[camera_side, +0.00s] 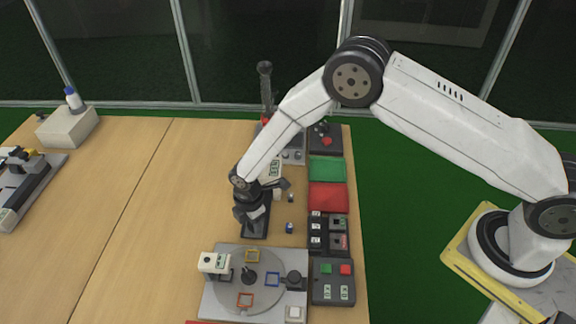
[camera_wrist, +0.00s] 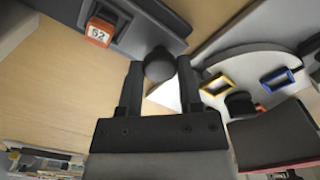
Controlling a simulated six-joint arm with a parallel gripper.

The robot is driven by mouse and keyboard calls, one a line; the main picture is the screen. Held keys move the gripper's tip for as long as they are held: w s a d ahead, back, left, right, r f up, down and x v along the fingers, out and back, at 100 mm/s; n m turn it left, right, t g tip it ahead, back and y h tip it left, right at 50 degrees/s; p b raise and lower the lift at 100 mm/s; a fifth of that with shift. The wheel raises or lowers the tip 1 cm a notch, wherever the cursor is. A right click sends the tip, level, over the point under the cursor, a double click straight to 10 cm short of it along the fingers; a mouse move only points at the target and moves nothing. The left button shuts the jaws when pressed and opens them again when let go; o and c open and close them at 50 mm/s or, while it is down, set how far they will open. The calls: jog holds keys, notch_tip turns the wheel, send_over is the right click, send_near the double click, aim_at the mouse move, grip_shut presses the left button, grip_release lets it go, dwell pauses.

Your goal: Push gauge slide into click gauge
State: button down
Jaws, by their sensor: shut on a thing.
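The click gauge (camera_wrist: 125,28) is a dark grey body with an orange-framed counter (camera_wrist: 99,32) reading about 52, at the top left of the wrist view. In the side view its dark base (camera_side: 256,225) lies on the table, partly hidden by my gripper. The gauge slide (camera_wrist: 159,66) shows as a dark round knob at the end of the gauge. My gripper (camera_wrist: 160,75) has its two fingers on either side of this knob and is shut on it. In the side view my gripper (camera_side: 247,212) is low over the gauge.
A grey plate with a round dial (camera_side: 225,300) stands in front of the gauge. Red (camera_side: 328,196) and green (camera_side: 326,169) trays and button boxes (camera_side: 333,292) line the right edge. A tall stand (camera_side: 265,85) rises behind. The table's left middle (camera_side: 140,200) is clear.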

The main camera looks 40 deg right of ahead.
dwell(0.5)
jog(key=shift+w+d, duration=1.4)
jog(key=shift+w, duration=0.05)
jog(key=shift+c, duration=1.3)
grip_release()
jog(key=shift+r, duration=0.2)
notch_tip(320, 180, up, 8)
jog(key=shift+f, duration=0.25)
